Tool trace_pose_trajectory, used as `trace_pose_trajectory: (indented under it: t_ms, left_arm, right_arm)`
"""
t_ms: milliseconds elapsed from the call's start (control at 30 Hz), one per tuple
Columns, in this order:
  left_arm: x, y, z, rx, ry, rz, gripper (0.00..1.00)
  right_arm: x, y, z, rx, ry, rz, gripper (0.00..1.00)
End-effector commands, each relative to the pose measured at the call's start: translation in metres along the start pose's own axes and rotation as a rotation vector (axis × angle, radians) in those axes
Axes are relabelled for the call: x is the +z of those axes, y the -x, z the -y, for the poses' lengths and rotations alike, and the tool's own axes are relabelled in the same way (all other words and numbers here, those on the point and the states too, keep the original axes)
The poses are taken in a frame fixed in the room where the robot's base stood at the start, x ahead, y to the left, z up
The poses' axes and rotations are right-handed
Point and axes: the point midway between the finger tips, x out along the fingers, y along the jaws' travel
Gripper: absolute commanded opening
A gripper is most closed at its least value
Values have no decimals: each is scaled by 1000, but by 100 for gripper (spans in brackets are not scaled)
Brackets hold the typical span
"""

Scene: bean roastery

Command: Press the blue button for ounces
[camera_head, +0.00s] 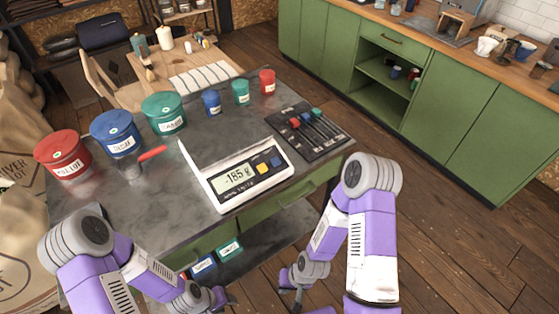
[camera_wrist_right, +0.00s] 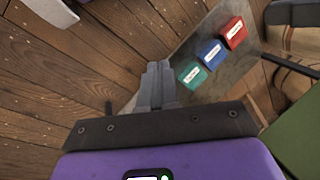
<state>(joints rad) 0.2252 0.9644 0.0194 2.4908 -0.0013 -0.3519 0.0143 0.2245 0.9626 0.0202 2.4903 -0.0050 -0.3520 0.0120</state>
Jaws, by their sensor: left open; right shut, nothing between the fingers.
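A white scale (camera_head: 225,197) stands on the dark worktop, near its front edge. Its display (camera_head: 236,179) reads -185 g. On its front panel, right of the display, are a yellow button (camera_head: 263,167) and a blue button (camera_head: 275,160). Nothing touches the buttons. My left gripper (camera_head: 226,299) is low, in front of the table and below the scale; it is open, with its fingers partly seen. My right gripper (camera_head: 289,291) is also low, in front of the table and apart from the scale. In the right wrist view its fingers (camera_wrist_right: 157,82) are together and empty.
Red, blue and green tubs (camera_head: 62,167) and smaller cups (camera_head: 267,88) line the worktop's far side. A red-handled scoop (camera_head: 152,153) lies left of the scale, a dark tool mat (camera_head: 325,148) right. Labelled boxes (camera_wrist_right: 209,53) sit on the lower shelf.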

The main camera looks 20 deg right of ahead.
Motion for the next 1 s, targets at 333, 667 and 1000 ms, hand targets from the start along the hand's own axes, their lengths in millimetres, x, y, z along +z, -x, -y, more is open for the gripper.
trace_pose_trajectory:
  t_ms: [333, 667, 1000]
  left_arm:
    - [2, 36, -14, 0, 0, 0, 43]
    - [3, 68, -26, 1, -1, -1, 43]
    - [3, 74, -28, 0, -1, 0, 43]
  right_arm:
    - [-117, 100, 44, -54, 485, -350, 0]
    - [-224, 274, 101, 116, 1196, -800, 0]
    - [-252, 370, 126, 340, 1604, -999, 0]
